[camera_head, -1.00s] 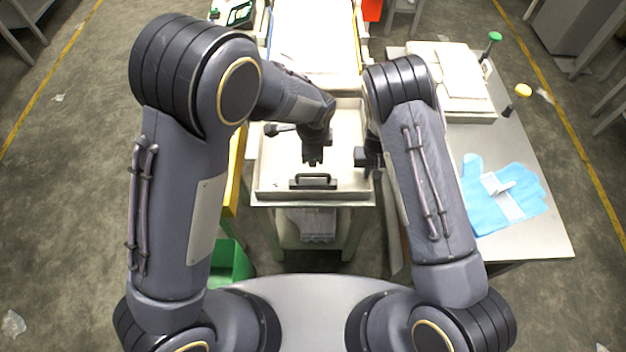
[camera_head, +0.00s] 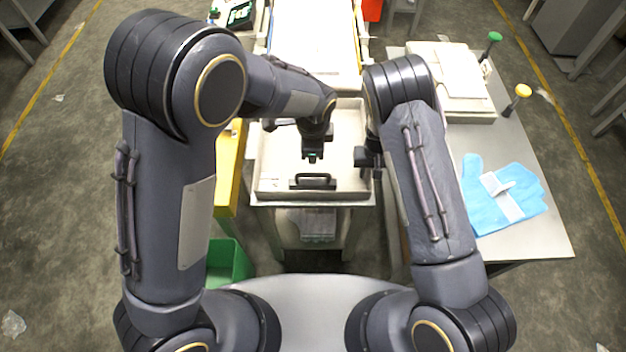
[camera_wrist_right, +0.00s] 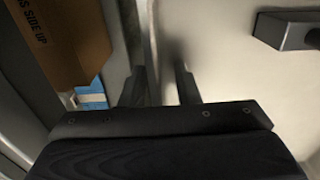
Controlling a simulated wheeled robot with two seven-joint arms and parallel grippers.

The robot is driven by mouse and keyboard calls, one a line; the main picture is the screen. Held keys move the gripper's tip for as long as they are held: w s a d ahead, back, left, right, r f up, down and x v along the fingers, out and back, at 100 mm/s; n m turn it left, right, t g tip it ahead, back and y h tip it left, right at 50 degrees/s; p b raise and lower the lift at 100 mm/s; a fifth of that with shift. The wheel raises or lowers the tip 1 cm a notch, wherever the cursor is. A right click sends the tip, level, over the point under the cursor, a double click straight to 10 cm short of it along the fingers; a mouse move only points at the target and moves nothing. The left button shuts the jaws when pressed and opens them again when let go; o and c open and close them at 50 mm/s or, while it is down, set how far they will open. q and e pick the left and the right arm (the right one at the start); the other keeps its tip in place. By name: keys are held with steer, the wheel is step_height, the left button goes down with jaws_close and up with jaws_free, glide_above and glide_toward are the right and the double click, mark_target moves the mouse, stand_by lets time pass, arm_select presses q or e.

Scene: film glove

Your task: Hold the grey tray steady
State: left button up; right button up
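The grey tray (camera_head: 265,184) is a shallow, empty-looking rectangle on a stand in the middle of the head view, with a dark handle (camera_head: 313,176) near its front wall. My left gripper (camera_head: 313,157) points down over the tray behind the handle, apart from it in the picture; its fingers are too small to read. My right gripper (camera_head: 368,163) is at the tray's right wall. In the right wrist view its fingers (camera_wrist_right: 160,88) stand apart with the tray wall (camera_wrist_right: 148,45) between them, and a gap shows beside the right finger. The dark handle (camera_wrist_right: 286,30) also shows there.
A metal table (camera_head: 535,226) on the right holds blue gloves (camera_head: 476,208), a pale flat stack (camera_head: 455,88), and green-topped (camera_head: 495,37) and yellow-topped (camera_head: 523,90) items. A green bin (camera_head: 226,262) is at lower left. A brown printed box (camera_wrist_right: 65,40) shows in the wrist view.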

step_height(320, 180, up, 12)
stand_by(0.4)
